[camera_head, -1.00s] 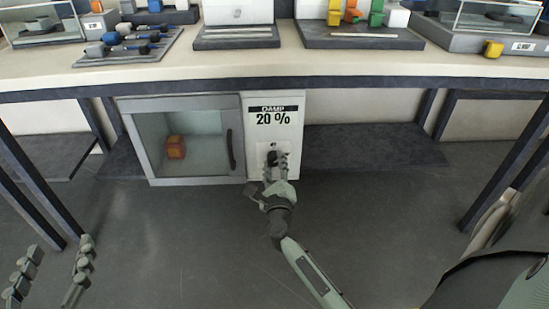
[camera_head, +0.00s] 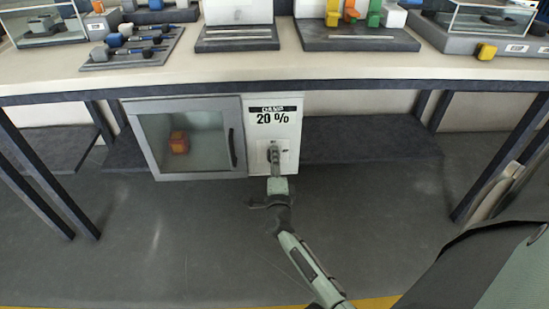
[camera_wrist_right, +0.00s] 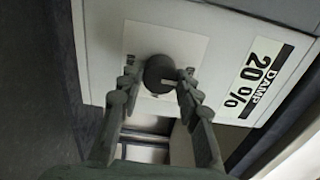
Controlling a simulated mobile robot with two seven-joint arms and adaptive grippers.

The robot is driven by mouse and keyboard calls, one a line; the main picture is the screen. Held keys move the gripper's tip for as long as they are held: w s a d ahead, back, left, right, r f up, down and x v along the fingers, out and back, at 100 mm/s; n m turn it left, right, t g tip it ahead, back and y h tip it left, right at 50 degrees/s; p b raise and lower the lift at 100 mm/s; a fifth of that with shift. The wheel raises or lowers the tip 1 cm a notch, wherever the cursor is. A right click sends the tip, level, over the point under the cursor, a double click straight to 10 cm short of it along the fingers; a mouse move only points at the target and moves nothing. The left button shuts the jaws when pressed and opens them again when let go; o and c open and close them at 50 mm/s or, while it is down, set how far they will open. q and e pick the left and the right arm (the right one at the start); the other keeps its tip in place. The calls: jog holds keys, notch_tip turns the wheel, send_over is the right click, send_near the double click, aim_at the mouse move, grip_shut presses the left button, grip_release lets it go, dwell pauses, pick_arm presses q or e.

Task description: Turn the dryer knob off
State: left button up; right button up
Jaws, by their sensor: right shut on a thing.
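The dryer (camera_head: 240,101) is a pale cabinet under the table with a glass door at left and a white control panel (camera_head: 288,150) at right. The panel reads "DAMP 20 %". Its dark round knob (camera_wrist_right: 160,73) shows in the right wrist view with a small light mark on its face. My right gripper (camera_head: 274,152) is at the knob in the head view. In the wrist view its two fingers (camera_wrist_right: 159,82) are on either side of the knob, shut on it. The knob is mostly hidden in the head view. My left gripper is not in view.
An orange block (camera_head: 179,142) sits behind the closed glass door, which has a dark handle (camera_head: 232,148). The tabletop (camera_head: 330,67) above carries trays and coloured parts. Dark table legs (camera_head: 45,175) stand at both sides. The floor in front is clear.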

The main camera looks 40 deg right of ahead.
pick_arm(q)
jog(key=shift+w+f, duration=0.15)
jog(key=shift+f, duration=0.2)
pick_arm(e)
jog(key=shift+n, duration=0.3)
jog(key=o, duration=1.2)
jog(key=shift+c, duration=0.2)
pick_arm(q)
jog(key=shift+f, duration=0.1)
